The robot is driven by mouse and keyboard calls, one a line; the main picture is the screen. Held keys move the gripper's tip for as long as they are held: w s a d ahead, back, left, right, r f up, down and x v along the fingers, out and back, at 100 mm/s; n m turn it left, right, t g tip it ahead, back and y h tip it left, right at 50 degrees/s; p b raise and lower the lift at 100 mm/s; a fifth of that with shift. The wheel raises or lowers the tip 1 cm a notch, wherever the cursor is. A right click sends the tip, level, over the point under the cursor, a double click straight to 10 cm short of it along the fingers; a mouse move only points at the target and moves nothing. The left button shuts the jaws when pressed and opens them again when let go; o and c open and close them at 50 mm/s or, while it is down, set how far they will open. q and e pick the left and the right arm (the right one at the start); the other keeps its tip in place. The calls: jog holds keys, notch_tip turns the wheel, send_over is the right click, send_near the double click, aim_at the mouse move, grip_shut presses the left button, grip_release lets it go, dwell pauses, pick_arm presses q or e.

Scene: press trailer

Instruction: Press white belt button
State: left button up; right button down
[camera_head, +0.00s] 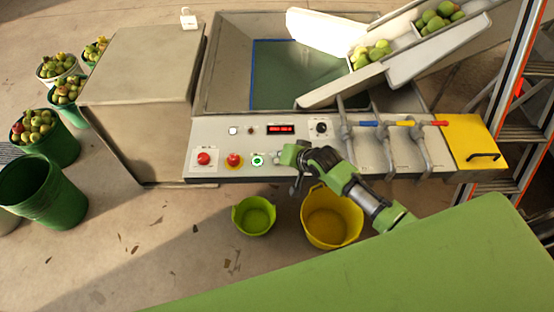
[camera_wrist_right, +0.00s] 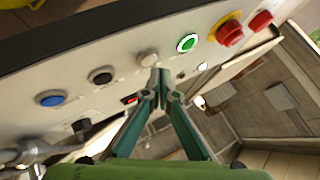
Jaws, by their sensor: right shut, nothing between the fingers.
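The control panel (camera_head: 215,142) runs across the middle of the head view. In the right wrist view the pale white button (camera_wrist_right: 148,58) sits in the button row, between the black button (camera_wrist_right: 102,76) and the green-ringed button (camera_wrist_right: 187,43). My right gripper (camera_head: 291,157) is over the panel, just right of the green-ringed button (camera_head: 257,160), and covers part of the row. In the right wrist view the fingertips (camera_wrist_right: 161,76) are together and empty, close beside the white button. I cannot tell if they touch it. My left gripper is not in view.
Red buttons (camera_head: 204,158) stand at the panel's left. Levers (camera_head: 418,132) stand right of my gripper. A yellow bucket (camera_head: 332,217) and a lime bucket (camera_head: 254,216) sit on the floor below. A fruit chute (camera_head: 405,65) rises behind the panel.

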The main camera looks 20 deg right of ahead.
jog(key=shift+f, duration=0.35)
